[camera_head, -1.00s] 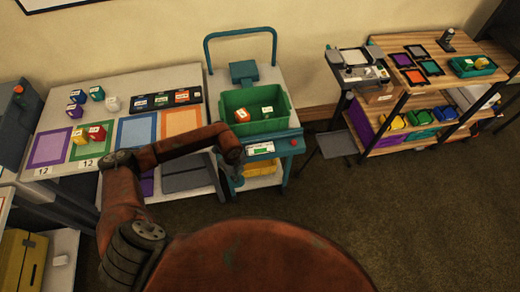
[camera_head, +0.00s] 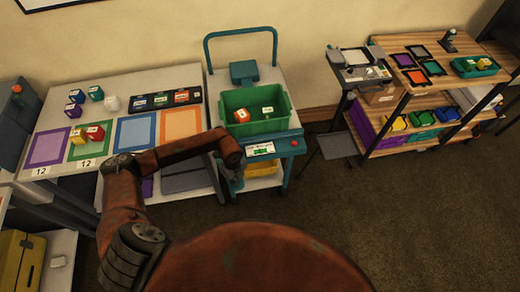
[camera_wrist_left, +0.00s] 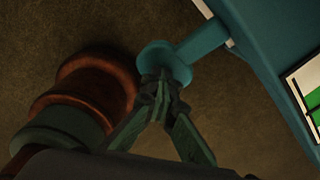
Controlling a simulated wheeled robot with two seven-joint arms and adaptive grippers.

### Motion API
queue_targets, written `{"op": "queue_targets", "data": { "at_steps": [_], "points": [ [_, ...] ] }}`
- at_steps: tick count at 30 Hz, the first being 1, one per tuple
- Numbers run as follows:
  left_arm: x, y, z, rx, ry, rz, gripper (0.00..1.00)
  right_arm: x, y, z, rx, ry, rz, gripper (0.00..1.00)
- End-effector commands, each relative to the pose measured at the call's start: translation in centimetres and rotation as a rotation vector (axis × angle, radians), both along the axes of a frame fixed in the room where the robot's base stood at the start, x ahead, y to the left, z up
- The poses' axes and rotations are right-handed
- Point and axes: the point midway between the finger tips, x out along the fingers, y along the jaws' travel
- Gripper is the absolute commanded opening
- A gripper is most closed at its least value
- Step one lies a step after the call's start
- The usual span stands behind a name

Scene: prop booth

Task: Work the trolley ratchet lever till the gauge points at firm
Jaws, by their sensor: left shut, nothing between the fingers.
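The trolley (camera_head: 284,77) has a teal push handle and carries a green crate. A small white gauge card (camera_head: 260,149) with a green patch is on its front; it also shows, cut off, at the right edge of the left wrist view (camera_wrist_left: 308,88). Its pointer is too small to read. In the left wrist view, a teal lever (camera_wrist_left: 200,42) sticks out from the trolley and ends in a round knob (camera_wrist_left: 160,58). My left gripper (camera_wrist_left: 162,78) is shut and empty, its tips at the knob, seemingly touching it. It also shows at the trolley's front-left corner (camera_head: 237,183). My right gripper is out of view.
The green crate (camera_head: 284,122) holds two small items. A red knob (camera_head: 294,143) sits at the trolley's front right. A table with coloured mats (camera_head: 136,132) stands close on the left, a wooden shelf unit (camera_head: 440,88) farther right. Open carpet lies in front and right.

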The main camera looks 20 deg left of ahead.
Motion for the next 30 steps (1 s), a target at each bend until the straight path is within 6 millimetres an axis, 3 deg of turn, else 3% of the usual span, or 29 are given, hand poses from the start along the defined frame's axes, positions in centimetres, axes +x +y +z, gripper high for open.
{"op": "queue_targets", "data": {
  "at_steps": [24,30],
  "points": [
    [0.2,0.1,8.2,0.002,-0.005,0.001,0.0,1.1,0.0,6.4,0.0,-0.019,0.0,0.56],
    [0.1,0.1,8.6,0.002,-0.003,0.001,0.0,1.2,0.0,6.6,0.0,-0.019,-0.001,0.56]
  ]
}}
